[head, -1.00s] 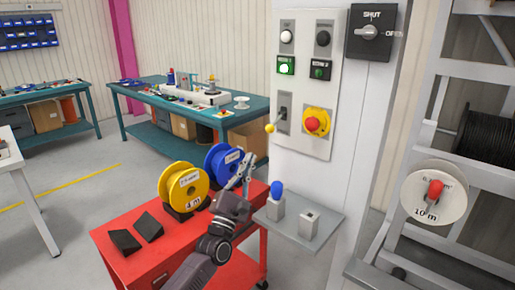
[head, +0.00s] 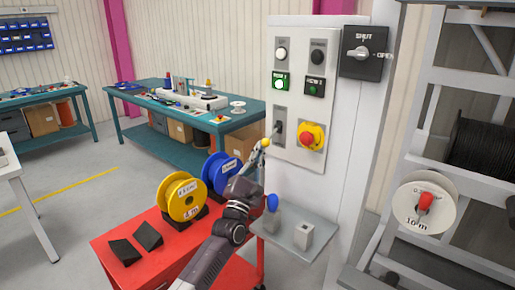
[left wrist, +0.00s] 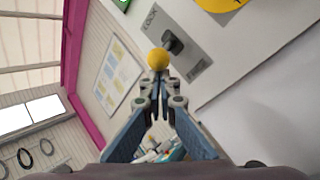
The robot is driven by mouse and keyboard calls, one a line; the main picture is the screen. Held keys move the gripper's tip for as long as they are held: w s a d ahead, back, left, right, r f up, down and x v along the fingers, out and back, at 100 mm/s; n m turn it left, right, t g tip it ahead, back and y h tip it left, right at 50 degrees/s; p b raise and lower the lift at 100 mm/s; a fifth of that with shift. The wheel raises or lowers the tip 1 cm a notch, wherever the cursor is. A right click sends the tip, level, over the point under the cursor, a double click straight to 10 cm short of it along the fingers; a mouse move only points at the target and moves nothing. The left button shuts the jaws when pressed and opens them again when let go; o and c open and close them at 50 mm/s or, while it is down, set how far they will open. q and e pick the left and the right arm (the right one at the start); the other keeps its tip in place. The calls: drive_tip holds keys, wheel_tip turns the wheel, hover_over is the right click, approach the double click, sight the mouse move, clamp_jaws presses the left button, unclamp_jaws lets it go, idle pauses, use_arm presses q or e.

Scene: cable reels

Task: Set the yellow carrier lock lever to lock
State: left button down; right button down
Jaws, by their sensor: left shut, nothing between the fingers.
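The lock lever's yellow ball knob (head: 265,143) stands out from a grey plate (head: 280,122) on the white control panel. In the left wrist view the yellow knob (left wrist: 158,59) is just beyond my fingertips, and the plate (left wrist: 172,42) carries a "LOCK" label at its upper end. My left gripper (head: 261,151) is shut and empty, its tips right at the knob's underside. The fingers also show in the left wrist view (left wrist: 160,82). I cannot tell whether they touch the knob. My right gripper is not in view.
A small grey shelf (head: 296,245) with a blue knob (head: 272,202) is below. A red cart (head: 110,244) with yellow and blue reels stands left.

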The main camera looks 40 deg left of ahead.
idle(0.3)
use_arm(q)
drive_tip(key=shift+m+g+h, duration=0.4)
drive_tip(key=shift+g, duration=0.3)
drive_tip(key=r+p, duration=0.1)
drive_tip(key=p, duration=0.1)
drive_tip(key=s+r+p, duration=0.1)
drive_tip(key=p, duration=0.1)
drive_tip(key=r+p, duration=0.2)
drive_tip(key=shift+s, duration=0.4)
drive_tip(key=shift+w, duration=0.1)
